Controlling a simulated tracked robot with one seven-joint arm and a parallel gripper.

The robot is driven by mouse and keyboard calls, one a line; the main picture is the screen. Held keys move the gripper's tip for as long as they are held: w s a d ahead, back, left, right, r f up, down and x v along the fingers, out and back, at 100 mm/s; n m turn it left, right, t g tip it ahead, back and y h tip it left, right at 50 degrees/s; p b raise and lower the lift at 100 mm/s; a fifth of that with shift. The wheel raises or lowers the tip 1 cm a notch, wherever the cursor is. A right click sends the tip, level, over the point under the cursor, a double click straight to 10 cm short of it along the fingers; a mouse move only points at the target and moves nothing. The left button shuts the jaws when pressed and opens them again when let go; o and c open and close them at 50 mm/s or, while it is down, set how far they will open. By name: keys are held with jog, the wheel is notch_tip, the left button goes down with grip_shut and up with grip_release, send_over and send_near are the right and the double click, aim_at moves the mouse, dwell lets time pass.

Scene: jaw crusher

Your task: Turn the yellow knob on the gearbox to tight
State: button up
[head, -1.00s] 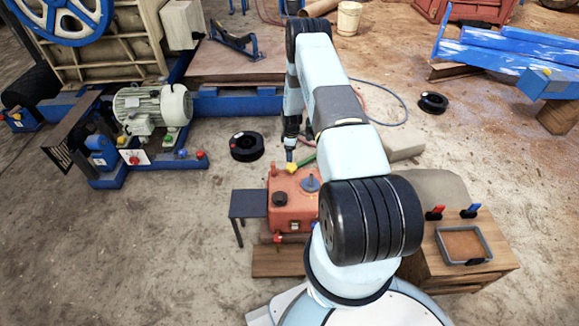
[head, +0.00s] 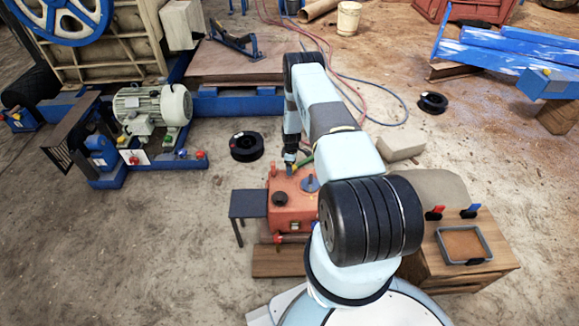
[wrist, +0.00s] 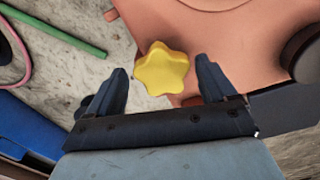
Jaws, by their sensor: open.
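The gearbox (head: 290,205) is an orange-red box with a dark round cap and a grey round part on top. It stands in front of me, left of my arm. The yellow knob (wrist: 163,70) is star-shaped and shows in the wrist view at the edge of the gearbox (wrist: 215,40). My gripper (wrist: 165,85) is open, with one finger on each side of the knob. I cannot tell whether the fingers touch it. In the head view my gripper (head: 290,166) is at the gearbox's far edge, and the knob is mostly hidden there.
A small dark table (head: 248,203) stands left of the gearbox. A wooden bench (head: 490,265) with a grey tray (head: 441,245) is at the right. A green rod (wrist: 55,30) lies near the knob.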

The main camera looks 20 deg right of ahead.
jog(key=shift+r, duration=0.1)
jog(key=c, duration=1)
jog(key=shift+a, duration=0.15)
jog(key=shift+c, duration=0.3)
jog(key=shift+w, duration=0.1)
